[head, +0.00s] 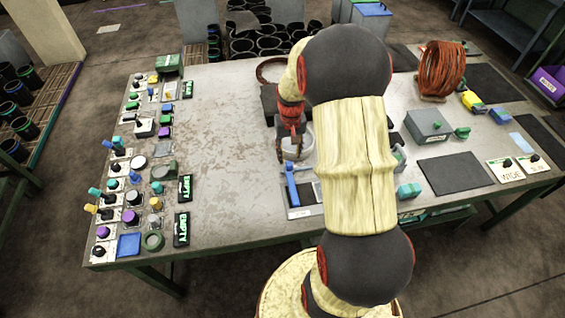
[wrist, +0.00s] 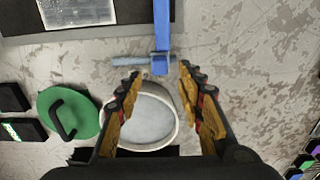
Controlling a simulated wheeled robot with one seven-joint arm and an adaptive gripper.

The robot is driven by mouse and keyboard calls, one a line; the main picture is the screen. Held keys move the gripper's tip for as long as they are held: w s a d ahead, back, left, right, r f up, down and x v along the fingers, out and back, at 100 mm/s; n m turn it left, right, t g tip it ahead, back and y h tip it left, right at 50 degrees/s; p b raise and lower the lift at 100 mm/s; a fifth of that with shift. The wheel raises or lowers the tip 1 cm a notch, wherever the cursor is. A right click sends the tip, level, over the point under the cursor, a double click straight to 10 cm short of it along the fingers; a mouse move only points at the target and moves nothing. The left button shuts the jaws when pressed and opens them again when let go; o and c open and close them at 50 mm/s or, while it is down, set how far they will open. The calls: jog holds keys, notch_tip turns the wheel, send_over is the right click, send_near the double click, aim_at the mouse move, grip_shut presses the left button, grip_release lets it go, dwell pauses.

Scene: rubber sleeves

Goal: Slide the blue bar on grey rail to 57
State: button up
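A long blue bar (wrist: 161,30) comes down from the top of the wrist view. Its end meets a thin grey-blue crosspiece (wrist: 135,61), probably the rail. In the head view the blue bar (head: 291,185) lies near the table's front edge, left of my arm. No scale or number is readable, so I cannot tell its setting. My gripper (wrist: 158,74) is open, its two fingers apart and nothing between the tips. The bar's end is just ahead of the tips. In the head view my gripper (head: 291,142) is partly hidden against a pale round bowl.
The pale round bowl (wrist: 148,122) sits below and between my fingers. A green round piece with a black handle (wrist: 62,112) is at left. A dark panel (wrist: 25,30) with a light plate is at upper left. The table's left-middle (head: 232,120) is clear.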

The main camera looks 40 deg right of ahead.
aim_at(290, 163)
notch_tip(290, 163, down, 6)
jog(key=shift+f+b, duration=0.1)
jog(key=shift+b, duration=0.6)
jog(key=shift+c, duration=1)
jog(key=c, duration=0.7)
grip_shut()
